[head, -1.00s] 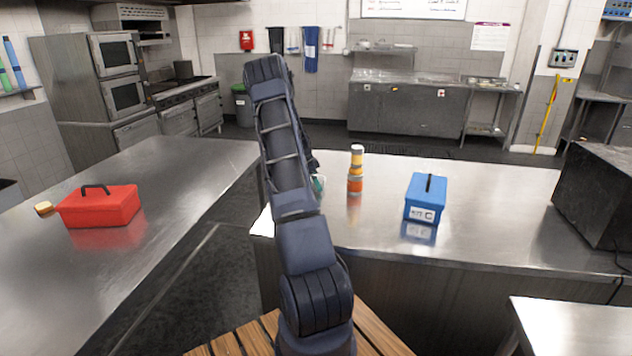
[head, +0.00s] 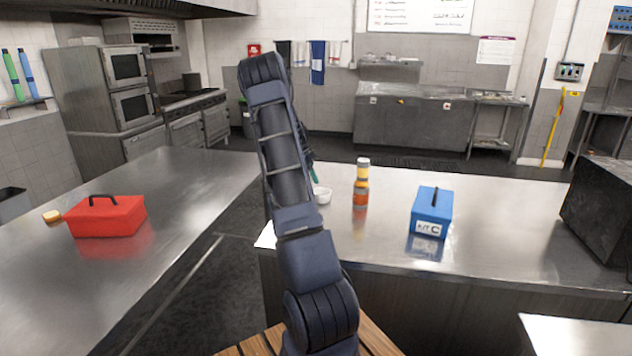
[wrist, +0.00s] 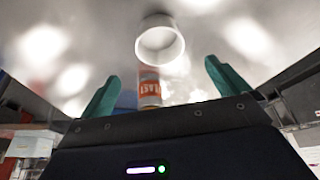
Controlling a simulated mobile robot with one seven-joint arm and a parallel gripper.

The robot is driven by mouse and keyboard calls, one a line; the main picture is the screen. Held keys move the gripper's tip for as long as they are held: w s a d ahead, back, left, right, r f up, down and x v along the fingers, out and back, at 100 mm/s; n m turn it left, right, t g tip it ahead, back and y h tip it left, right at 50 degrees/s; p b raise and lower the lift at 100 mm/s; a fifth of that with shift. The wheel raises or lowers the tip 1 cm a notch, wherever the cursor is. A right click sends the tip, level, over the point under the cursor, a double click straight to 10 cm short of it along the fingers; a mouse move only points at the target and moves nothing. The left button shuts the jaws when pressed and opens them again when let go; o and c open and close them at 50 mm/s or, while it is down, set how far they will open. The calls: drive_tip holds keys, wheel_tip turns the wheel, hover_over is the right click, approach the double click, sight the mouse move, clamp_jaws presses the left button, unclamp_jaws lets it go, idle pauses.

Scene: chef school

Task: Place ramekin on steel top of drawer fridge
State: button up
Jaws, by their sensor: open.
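A small white ramekin (head: 322,195) stands on the steel counter (head: 480,230) in the head view, just right of my arm. The ramekin also shows in the wrist view (wrist: 160,42), beyond the open fingertips and between their lines. My gripper (wrist: 158,85) is open and empty, with teal fingers apart. In the head view my arm hides most of the gripper; only a bit of teal (head: 314,176) shows by the ramekin. Which steel surface is the drawer fridge's top, I cannot tell.
An orange and yellow bottle stack (head: 361,184) stands close right of the ramekin. A blue box (head: 431,210) is farther right, with a dark appliance (head: 600,210) beyond. A red toolbox (head: 106,215) and a small yellowish item (head: 52,216) sit on the left steel counter (head: 190,190).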

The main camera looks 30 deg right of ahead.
drive_tip(key=s+a+r+n+t+y, duration=0.2)
drive_tip(key=s+a+r+n, duration=0.4)
drive_tip(key=s+a+r, duration=0.5)
drive_tip(key=s+a+r+n+t+y, duration=0.15)
drive_tip(key=s+a+r+n, duration=0.5)
drive_tip(key=a, duration=0.65)
drive_tip(key=s+a+r+n+t, duration=0.1)
drive_tip(key=s+a+n, duration=0.4)
drive_tip(key=s, duration=0.7)
drive_tip(key=s+a+r+n+t, duration=0.1)
drive_tip(key=s+a+n+t, duration=0.1)
drive_tip(key=s+a+n, duration=0.3)
drive_tip(key=shift+s+a+r+y, duration=0.15)
drive_tip(key=shift+s+a+y, duration=0.2)
drive_tip(key=shift+s+a, duration=2.7)
drive_tip(key=shift+s+d, duration=0.65)
drive_tip(key=shift+d, duration=0.05)
